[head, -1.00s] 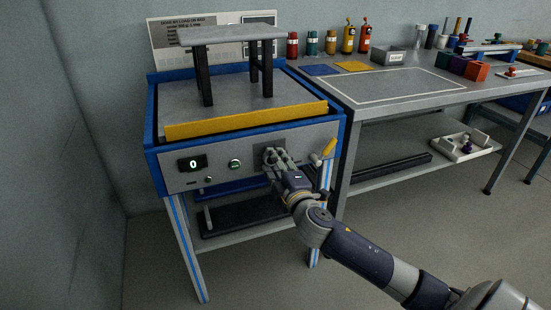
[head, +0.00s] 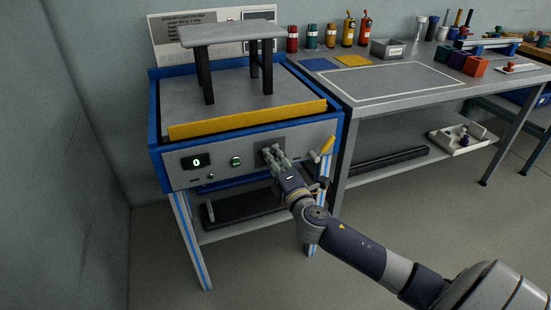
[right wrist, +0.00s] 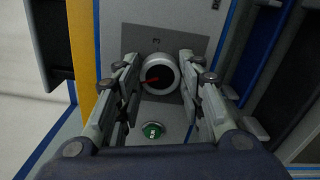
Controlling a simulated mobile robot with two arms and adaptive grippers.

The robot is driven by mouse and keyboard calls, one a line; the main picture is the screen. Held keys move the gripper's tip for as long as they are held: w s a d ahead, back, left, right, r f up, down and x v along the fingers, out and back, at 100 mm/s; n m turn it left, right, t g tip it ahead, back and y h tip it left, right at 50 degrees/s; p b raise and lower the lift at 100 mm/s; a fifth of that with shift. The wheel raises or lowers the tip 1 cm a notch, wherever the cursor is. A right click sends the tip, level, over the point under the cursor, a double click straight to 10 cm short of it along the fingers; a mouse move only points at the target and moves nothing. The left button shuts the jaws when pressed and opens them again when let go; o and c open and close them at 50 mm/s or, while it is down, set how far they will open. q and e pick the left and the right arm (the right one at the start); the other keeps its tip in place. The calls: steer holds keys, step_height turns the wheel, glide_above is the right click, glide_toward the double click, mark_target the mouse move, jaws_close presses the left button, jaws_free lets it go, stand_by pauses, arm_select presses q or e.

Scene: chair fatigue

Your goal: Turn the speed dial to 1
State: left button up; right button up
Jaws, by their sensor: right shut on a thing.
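The speed dial (right wrist: 161,75) is a round, light-rimmed knob with a dark face and a red pointer, which points left in the right wrist view. A "3" is marked on the grey plate (right wrist: 192,42) beside it. My right gripper (right wrist: 159,68) is shut on the dial, one finger on each side. In the head view my right gripper (head: 272,153) is at the right part of the machine's front panel (head: 219,171) and mostly hides the dial. The display (head: 197,162) reads 0. My left gripper is not in view.
A green button (head: 236,161) sits left of the dial, and a yellow-handled lever (head: 324,147) to its right. A grey stool (head: 232,34) stands on the machine behind a yellow bar (head: 248,120). A workbench (head: 410,103) stands to the right.

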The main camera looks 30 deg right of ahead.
steer(key=shift+f, duration=0.15)
stand_by(0.3)
steer(key=o, duration=1.1)
steer(key=shift+c, duration=0.2)
steer(key=v, duration=1.2)
